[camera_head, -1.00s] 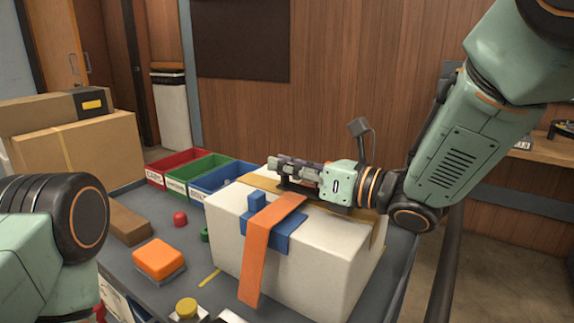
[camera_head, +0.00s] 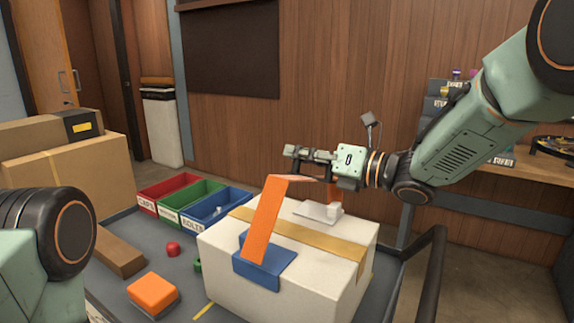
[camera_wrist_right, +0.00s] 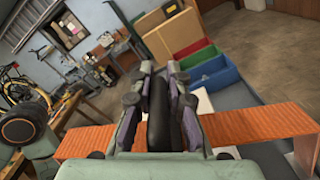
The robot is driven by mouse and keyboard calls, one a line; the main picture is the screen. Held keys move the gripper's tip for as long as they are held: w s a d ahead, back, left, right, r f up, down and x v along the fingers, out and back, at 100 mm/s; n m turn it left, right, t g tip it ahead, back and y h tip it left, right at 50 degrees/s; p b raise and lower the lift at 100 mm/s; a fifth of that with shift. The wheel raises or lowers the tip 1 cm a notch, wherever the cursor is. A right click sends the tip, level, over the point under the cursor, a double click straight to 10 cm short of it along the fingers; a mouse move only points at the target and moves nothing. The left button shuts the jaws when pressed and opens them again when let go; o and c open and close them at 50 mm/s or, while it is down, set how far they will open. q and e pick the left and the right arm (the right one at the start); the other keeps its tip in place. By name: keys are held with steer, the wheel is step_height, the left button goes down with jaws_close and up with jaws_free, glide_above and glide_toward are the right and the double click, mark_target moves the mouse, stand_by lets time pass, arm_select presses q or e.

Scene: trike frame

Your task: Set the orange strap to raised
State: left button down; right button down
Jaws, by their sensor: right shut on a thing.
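The orange strap (camera_head: 267,220) stands up as an arch over the white box (camera_head: 225,265). Its near end meets a blue bracket (camera_head: 265,267) on the box top; its far end comes down at a pale plate (camera_head: 317,212). My right gripper (camera_head: 296,152) is level at the top of the arch, pointing left, shut on the strap. In the right wrist view the strap (camera_wrist_right: 262,124) runs crosswise past the closed fingers (camera_wrist_right: 160,80), which hide its middle. My left gripper is out of view; only part of my left arm shows.
Red, green and blue bins (camera_head: 215,210) stand behind the box, left of it. An orange button block (camera_head: 153,293), a red knob (camera_head: 173,249) and a brown block (camera_head: 118,257) lie on the grey bench left of the box. Cardboard boxes (camera_head: 70,178) are at far left.

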steer(key=w+d+r+m+p, duration=0.3)
steer(key=w+d, duration=0.1)
steer(key=w, duration=0.1)
steer(key=shift+w+d, duration=0.15)
steer(key=shift+w, duration=0.25)
steer(key=shift+f, duration=0.1)
steer(key=c, duration=1.3)
jaws_free()
steer(key=shift+s, duration=0.1)
steer(key=shift+c, duration=0.2)
steer(key=shift+f, duration=0.1)
steer(key=v, duration=1.2)
